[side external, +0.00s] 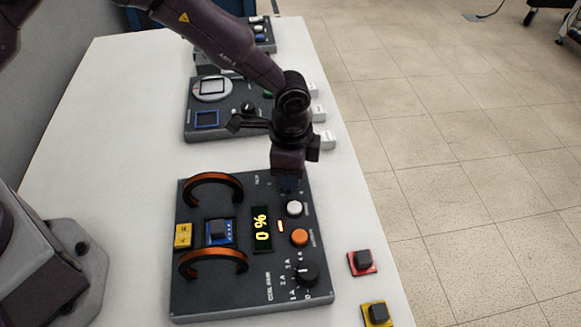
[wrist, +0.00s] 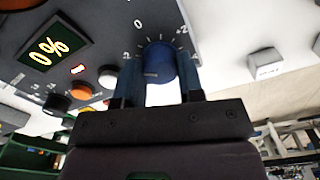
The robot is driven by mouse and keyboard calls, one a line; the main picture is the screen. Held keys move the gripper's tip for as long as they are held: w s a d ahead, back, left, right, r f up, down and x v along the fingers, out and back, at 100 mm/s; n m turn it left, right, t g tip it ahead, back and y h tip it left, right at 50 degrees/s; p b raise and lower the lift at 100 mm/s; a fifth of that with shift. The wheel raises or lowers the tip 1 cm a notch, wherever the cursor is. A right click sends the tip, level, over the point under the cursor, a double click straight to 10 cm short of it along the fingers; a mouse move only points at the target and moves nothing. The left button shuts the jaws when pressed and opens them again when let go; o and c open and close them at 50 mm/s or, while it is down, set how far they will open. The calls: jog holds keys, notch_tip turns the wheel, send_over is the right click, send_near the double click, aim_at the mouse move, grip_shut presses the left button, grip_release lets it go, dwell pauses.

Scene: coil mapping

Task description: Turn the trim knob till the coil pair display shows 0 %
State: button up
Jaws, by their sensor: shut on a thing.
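The blue trim knob (wrist: 160,62) sits on the dark coil panel (side external: 205,302), beside a printed scale that includes 0 and +2. My gripper (wrist: 161,78) is shut on the knob, with one finger on each side. In the side external view my gripper (side external: 288,172) points down at the panel's far right corner and mostly hides the knob. The coil pair display (side external: 262,229) reads 0 % in yellow digits. The display also reads 0% in the wrist view (wrist: 47,48). Two orange-brown coils (side external: 214,256) stand on the panel's left part.
A white button (side external: 294,208), an orange button (side external: 299,237) and a black dial (side external: 307,272) line the panel's right side. A second panel (side external: 230,122) lies behind, with white blocks (side external: 325,140) to its right. Black cubes on red (side external: 361,262) and yellow (side external: 376,313) bases stand at front right.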

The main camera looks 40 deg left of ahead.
jog(key=shift+d, duration=0.1)
dwell(0.5)
jog(key=o, duration=0.9)
jog(key=shift+r, duration=0.1)
notch_tip(320, 180, up, 13)
jog(key=shift+f, duration=0.1)
jog(key=shift+n, duration=0.3)
